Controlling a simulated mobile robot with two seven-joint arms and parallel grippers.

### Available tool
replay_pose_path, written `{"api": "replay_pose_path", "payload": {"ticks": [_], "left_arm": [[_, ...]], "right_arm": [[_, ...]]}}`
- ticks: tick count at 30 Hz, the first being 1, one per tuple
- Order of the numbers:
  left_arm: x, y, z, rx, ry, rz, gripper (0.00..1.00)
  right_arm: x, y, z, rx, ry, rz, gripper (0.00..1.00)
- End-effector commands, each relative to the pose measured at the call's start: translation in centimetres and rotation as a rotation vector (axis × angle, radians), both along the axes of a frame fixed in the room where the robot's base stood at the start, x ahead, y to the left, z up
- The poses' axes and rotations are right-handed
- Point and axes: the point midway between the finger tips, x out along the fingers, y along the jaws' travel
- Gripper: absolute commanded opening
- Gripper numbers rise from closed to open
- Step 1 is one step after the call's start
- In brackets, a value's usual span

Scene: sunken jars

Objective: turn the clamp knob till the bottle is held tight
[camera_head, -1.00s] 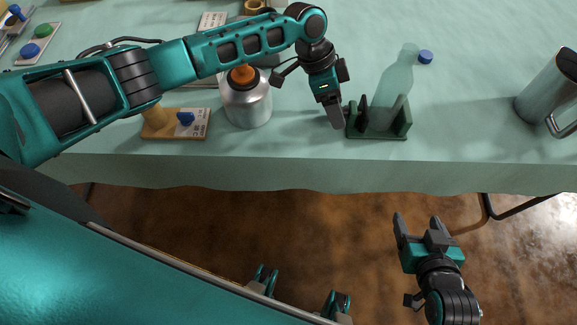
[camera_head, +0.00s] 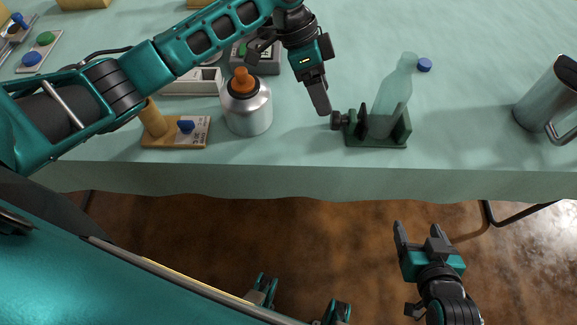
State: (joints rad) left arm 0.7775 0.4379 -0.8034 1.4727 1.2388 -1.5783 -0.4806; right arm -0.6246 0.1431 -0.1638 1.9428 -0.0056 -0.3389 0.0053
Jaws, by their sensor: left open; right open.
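The clear teal bottle (camera_head: 395,88) stands upright in the dark green clamp (camera_head: 377,142) near the table's front edge. The clamp's dark knob (camera_head: 337,120) sticks out on its left side. A green clamp jaw stands on the bottle's left; I cannot tell whether it touches the bottle. My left gripper (camera_head: 322,100) is open and empty, pointing down, above and just left of the knob, apart from it. Part of its fingers overlap in the view. My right gripper (camera_head: 418,232) is open and empty, low in front of the table over the floor.
A silver can with an orange top (camera_head: 247,105) stands left of the clamp. A wooden board with a blue knob (camera_head: 187,126) is further left. The table (camera_head: 460,120) is clear between clamp and mug.

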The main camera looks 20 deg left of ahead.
Motion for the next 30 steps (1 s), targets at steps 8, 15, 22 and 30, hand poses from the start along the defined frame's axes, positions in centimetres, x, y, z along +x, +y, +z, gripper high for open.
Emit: {"api": "replay_pose_path", "payload": {"ticks": [8,15,22,30], "left_arm": [[-3.9,-2.0,-3.1,-0.005,-0.016,0.045,0.71],[-6.7,-2.7,-4.7,-0.009,-0.038,0.123,0.71],[-9.3,-2.7,-5.8,-0.009,-0.057,0.227,0.71],[-12.0,-1.5,-6.6,0.006,-0.077,0.381,0.71]], "right_arm": [[0.0,0.0,0.0,0.0,0.0,0.0,0.71],[0.0,0.0,0.0,0.0,0.0,0.0,0.71],[0.0,0.0,0.0,0.0,0.0,0.0,0.71],[0.0,0.0,0.0,0.0,0.0,0.0,0.71]]}}
